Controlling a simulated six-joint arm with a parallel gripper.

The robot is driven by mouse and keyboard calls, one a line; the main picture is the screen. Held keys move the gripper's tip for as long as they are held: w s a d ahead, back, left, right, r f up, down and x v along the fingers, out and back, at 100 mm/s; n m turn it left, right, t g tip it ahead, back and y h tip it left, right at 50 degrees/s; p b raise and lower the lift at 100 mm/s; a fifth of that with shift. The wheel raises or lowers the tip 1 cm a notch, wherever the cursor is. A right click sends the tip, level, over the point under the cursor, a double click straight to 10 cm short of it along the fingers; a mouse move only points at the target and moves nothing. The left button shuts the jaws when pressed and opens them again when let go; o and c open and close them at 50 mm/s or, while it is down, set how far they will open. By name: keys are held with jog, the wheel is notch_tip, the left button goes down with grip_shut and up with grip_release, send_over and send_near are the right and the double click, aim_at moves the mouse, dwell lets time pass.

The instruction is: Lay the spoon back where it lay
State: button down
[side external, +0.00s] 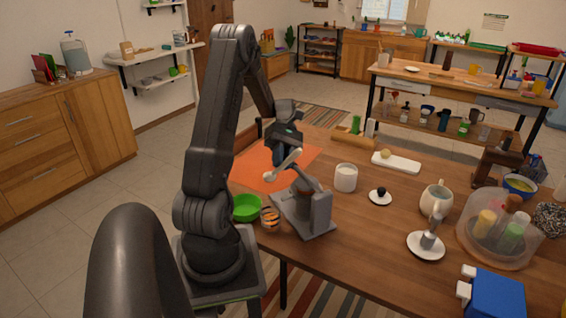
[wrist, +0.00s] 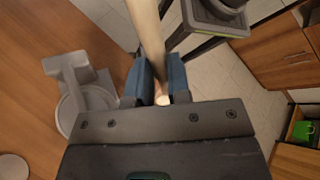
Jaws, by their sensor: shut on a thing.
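My gripper (side external: 287,150) is shut on the pale spoon (side external: 285,165) and holds it above the near left part of the table. In the side view the spoon slants, its rounded end low at the left, in front of the orange mat (side external: 250,167). In the wrist view the spoon's light wooden shaft (wrist: 147,30) runs up from between the blue fingers of my gripper (wrist: 160,88). The grey dispenser stand (side external: 318,217) is just below and right of the spoon. I cannot tell how far above the table the spoon is.
A green bowl (side external: 246,208) and a striped glass (side external: 270,218) stand at the table's left edge. A white cup (side external: 346,179), a black-knobbed white dish (side external: 380,198) and a mug (side external: 436,201) stand to the right. A clear tub (side external: 467,240) holds several bottles. A blue box (side external: 497,297) is nearest.

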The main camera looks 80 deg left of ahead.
notch_tip(320, 180, up, 5)
jog(key=y, duration=0.1)
jog(key=w+a+m+t+y, duration=0.25)
jog(key=w+a+y, duration=0.75)
jog(key=w+a, duration=0.85)
jog(key=f, duration=0.7)
jog(key=s+a+f+t+y, duration=0.1)
jog(key=f, duration=0.7)
jog(key=a+f+y, duration=0.1)
jog(key=f, duration=0.6)
jog(key=shift+s+f+m, duration=0.15)
jog(key=shift+f+m, duration=0.05)
jog(key=shift+m, duration=0.15)
jog(key=shift+a+f, duration=0.1)
jog(key=shift+f, duration=2.15)
jog(key=shift+f, duration=0.1)
jog(key=c, duration=1.1)
grip_release()
